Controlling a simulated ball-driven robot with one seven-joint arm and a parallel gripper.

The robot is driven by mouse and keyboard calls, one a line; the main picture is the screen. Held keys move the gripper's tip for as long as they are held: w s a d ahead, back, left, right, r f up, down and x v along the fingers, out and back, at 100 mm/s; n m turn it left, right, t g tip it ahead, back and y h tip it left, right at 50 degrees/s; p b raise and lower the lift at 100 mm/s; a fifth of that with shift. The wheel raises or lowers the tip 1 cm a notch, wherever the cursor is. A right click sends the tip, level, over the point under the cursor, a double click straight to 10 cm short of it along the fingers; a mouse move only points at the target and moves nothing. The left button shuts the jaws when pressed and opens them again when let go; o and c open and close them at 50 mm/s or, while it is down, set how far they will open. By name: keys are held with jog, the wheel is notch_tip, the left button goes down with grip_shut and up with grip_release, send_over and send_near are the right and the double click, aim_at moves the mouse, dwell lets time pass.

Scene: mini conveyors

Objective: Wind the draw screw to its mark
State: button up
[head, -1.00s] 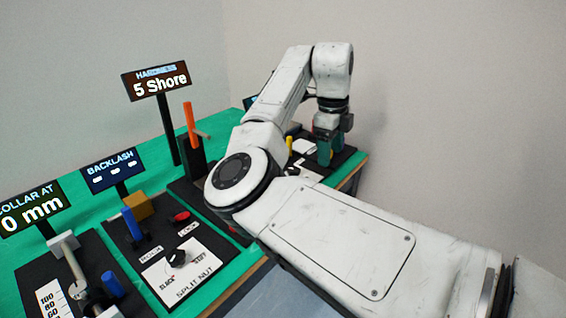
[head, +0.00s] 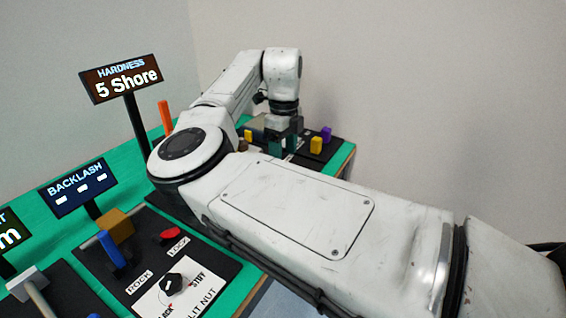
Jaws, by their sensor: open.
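The station with the grey rod and pale end block (head: 25,281) is cut off at the left edge in the head view. It seems to be the draw screw, but its scale is out of view.
The BACKLASH panel (head: 104,262) has a blue lever (head: 110,247), a red knob (head: 170,234) and a black SPLIT NUT dial (head: 173,284). The HARDNESS sign (head: 122,79) reads 5 Shore. My arm hides the bench's middle.

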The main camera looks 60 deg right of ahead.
jog(key=shift+f, duration=1.8)
jog(key=shift+c, duration=0.4)
jog(key=c, duration=1)
jog(key=shift+o, duration=0.2)
jog(key=shift+r+p, duration=0.15)
jog(key=shift+p, duration=0.15)
